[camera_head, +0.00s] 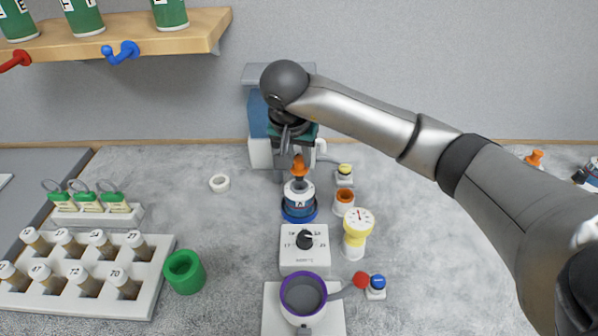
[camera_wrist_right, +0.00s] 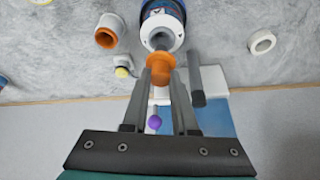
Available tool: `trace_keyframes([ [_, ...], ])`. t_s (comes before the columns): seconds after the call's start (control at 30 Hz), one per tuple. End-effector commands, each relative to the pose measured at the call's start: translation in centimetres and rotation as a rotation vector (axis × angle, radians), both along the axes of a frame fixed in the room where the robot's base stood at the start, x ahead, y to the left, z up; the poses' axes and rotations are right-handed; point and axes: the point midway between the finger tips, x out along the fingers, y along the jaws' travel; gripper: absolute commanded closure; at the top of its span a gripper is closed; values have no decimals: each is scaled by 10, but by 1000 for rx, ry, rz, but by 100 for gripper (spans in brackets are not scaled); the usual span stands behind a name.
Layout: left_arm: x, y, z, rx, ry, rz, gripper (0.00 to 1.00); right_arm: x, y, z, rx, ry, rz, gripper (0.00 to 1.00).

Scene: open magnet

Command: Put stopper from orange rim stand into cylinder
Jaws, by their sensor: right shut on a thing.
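My right gripper (camera_head: 297,150) is shut on the orange stopper (camera_head: 299,166), which points down. The stopper also shows between the fingertips in the right wrist view (camera_wrist_right: 159,70). Directly below it in the head view stands the white-and-blue cylinder (camera_head: 299,193), upright on a blue base. Its round white top with an opening shows in the right wrist view (camera_wrist_right: 162,36), close to the stopper's tip; I cannot tell whether they touch. The orange rim stand (camera_head: 344,197) is just right of the cylinder, its hole empty; it also shows in the right wrist view (camera_wrist_right: 108,32). My left gripper is not in view.
A yellow-topped button (camera_head: 345,171), a yellow gauge (camera_head: 357,228) and a white dial box (camera_head: 304,248) stand close around the cylinder. A purple-rimmed cup (camera_head: 303,294) is in front. A green cup (camera_head: 184,271) and vial rack (camera_head: 85,296) are left. A white ring (camera_head: 219,183) lies left.

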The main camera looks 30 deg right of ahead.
Motion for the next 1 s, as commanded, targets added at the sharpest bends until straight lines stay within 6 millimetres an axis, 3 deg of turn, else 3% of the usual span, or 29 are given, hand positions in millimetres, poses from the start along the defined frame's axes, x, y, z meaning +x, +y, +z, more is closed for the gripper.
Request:
trace_keyframes([
  [0.33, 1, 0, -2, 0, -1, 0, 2, -1, 0, -42, 0, 2, 1, 100],
  [0.73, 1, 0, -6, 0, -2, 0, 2, 0, -1, -48, -1, -2, 0, 100],
  [0.77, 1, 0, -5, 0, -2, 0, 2, 0, 0, -47, -1, -1, 0, 70],
  [1.0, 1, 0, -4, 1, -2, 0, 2, 0, 0, -46, -1, -1, 0, 43],
])
